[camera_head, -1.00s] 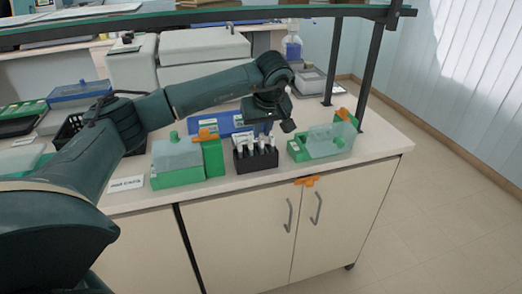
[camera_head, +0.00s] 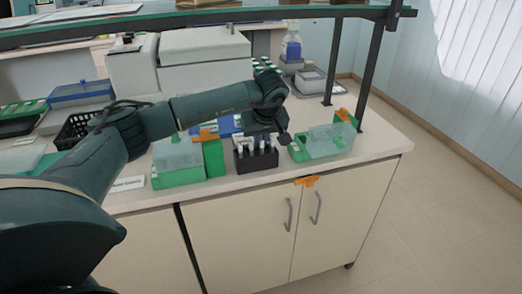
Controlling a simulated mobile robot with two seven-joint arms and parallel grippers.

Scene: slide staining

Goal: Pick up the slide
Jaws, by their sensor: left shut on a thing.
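My left gripper (camera_head: 262,139) is over the black rack (camera_head: 257,163) near the front edge of the counter, with its fingers down at the white-topped items (camera_head: 241,147) standing in the rack. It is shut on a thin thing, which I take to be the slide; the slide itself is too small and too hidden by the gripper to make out. The gripper also covers the rear of the rack. My right gripper is not in view.
Green boxes with clear covers stand left (camera_head: 177,160) and right (camera_head: 325,142) of the rack. Orange clips (camera_head: 306,180) sit at the counter edge and nearby. A blue box (camera_head: 226,126) lies behind. A dark shelf post (camera_head: 371,75) rises at right.

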